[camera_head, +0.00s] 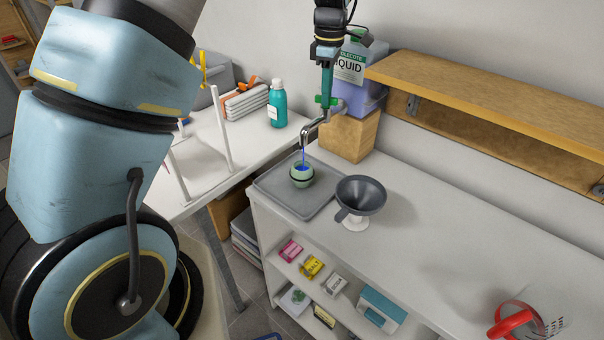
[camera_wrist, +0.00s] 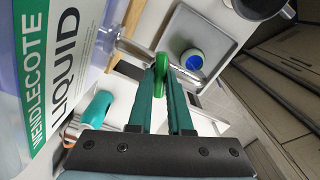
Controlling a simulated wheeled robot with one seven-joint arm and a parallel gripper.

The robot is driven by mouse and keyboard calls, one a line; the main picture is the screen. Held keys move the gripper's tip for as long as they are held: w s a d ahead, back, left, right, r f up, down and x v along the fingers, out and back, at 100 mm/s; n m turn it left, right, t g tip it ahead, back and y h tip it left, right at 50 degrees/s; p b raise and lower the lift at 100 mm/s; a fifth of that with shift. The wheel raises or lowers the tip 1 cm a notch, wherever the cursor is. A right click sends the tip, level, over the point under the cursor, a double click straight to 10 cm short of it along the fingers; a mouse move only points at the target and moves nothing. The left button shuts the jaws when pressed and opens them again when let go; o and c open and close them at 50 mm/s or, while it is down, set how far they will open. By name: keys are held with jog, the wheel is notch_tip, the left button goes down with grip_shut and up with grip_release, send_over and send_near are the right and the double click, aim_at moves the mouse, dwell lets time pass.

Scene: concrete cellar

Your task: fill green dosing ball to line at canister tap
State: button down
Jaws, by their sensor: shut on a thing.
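The green dosing ball (camera_head: 301,181) stands open side up on a grey tray, under the tap (camera_head: 312,126). A dark line seems to run around it. A thin blue stream falls from the spout into it, and blue liquid shows inside; its exact level against the line is too small to tell. The ball also shows in the wrist view (camera_wrist: 186,63). The lilac canister (camera_head: 375,103), labelled LIQUID, sits on a wooden block. My gripper (camera_head: 326,98) is shut on the green tap handle (camera_wrist: 160,67), its green fingers reaching down from above.
The grey tray (camera_head: 268,187) lies at the counter's left end. A dark funnel (camera_head: 361,193) on a white stand is right of it. A wooden shelf (camera_head: 490,105) overhangs the back right. A teal bottle (camera_head: 277,108) stands on the left table. A red-handled item (camera_head: 516,322) lies front right.

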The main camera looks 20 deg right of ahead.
jog(key=m, duration=0.3)
jog(key=shift+m, duration=0.8)
jog(key=c, duration=0.6)
grip_release()
jog(key=shift+c, duration=0.2)
jog(key=shift+r, duration=3)
